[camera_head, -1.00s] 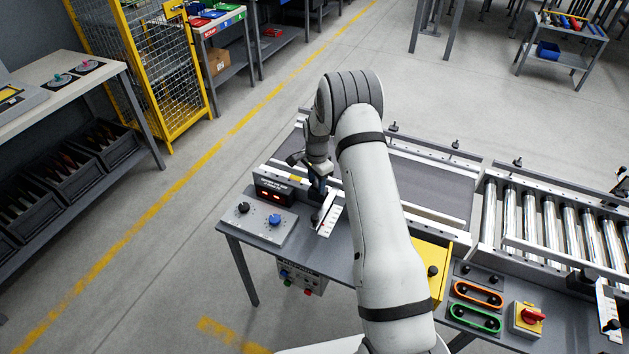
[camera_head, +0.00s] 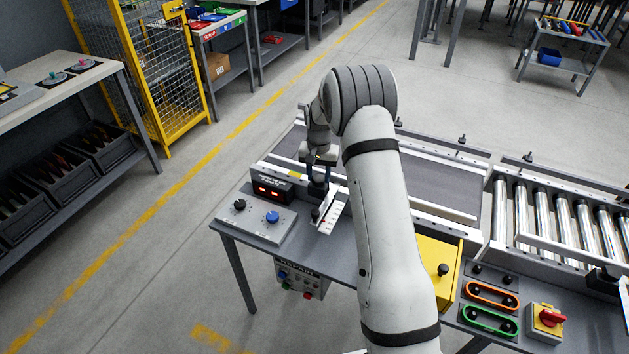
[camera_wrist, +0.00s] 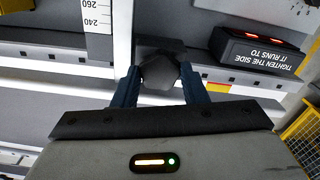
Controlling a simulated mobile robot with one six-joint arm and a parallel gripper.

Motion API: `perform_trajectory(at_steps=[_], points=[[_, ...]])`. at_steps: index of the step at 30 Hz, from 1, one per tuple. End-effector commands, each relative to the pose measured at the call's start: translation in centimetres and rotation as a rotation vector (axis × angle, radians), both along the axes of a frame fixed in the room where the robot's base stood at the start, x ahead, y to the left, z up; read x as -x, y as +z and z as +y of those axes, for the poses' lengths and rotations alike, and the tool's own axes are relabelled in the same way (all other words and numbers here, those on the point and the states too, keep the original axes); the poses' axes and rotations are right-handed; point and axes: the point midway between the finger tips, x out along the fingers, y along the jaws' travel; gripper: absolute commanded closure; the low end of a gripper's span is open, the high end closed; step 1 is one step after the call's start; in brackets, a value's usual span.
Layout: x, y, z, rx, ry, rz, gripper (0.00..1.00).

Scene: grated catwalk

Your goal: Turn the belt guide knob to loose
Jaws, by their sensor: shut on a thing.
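The belt guide knob (camera_wrist: 158,72) is dark and faceted, at the top middle of the wrist view between my two blue fingers. My gripper (camera_wrist: 160,80) is shut on it, one finger against each side. In the head view my gripper (camera_head: 318,170) points down at the near rail of the belt conveyor (camera_head: 423,183), with the dark knob (camera_head: 318,187) under it. My arm hides part of the belt. The knob's turn position cannot be read.
A panel (camera_head: 243,219) with a black and a blue knob is at front left. A yellow box (camera_head: 437,268) stands right of my arm.

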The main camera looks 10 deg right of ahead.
Motion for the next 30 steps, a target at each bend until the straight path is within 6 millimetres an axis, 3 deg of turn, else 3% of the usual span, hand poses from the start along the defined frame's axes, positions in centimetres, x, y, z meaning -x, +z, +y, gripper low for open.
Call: perform_trajectory(at_steps=[18,30], points=[[-0.48,0.29,-0.12,0.007,0.569,-0.016,0.84],[-0.45,0.43,-0.09,0.007,0.803,-0.015,0.84]])
